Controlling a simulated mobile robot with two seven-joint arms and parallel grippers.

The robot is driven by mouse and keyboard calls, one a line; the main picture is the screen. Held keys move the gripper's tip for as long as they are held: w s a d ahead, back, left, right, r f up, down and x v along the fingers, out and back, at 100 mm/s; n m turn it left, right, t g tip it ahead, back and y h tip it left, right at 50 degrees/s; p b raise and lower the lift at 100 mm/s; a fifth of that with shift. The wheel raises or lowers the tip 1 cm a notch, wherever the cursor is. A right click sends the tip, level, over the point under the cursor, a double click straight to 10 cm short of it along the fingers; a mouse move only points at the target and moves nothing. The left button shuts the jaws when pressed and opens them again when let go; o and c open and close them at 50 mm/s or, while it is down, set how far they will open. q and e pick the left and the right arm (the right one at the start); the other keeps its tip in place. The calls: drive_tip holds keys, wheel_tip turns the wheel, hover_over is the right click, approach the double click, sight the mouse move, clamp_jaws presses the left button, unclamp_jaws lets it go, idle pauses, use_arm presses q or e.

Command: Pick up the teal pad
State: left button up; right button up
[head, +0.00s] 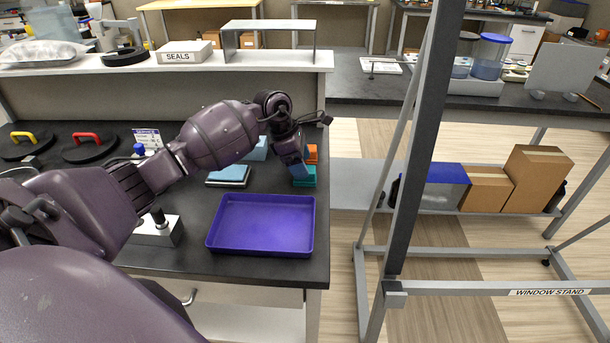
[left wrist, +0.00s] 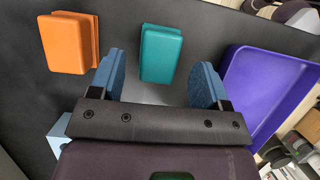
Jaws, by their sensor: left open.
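The teal pad (head: 306,177) lies on the dark bench top near its right edge, partly hidden by my left gripper in the head view. In the left wrist view the teal pad (left wrist: 161,53) is a rounded block, lying ahead of the gap between the fingers. My left gripper (head: 300,171) is open and empty, pointing down over the pad. In the left wrist view its two blue fingers (left wrist: 163,84) are spread wide, with the pad apart from both. My right gripper is not in view.
An orange pad (left wrist: 68,42) lies beside the teal one; it also shows in the head view (head: 312,152). A purple tray (head: 262,198) sits nearer on the bench, empty. Light blue pads (head: 230,174) lie to the left. A grey window stand (head: 412,150) rises at the right.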

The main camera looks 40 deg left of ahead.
use_arm(q)
drive_tip(key=shift+x, duration=0.9)
drive_tip(key=shift+c, duration=1.1)
drive_tip(key=c, duration=0.4)
drive_tip(key=shift+r, duration=0.1)
drive_tip(key=c, duration=0.4)
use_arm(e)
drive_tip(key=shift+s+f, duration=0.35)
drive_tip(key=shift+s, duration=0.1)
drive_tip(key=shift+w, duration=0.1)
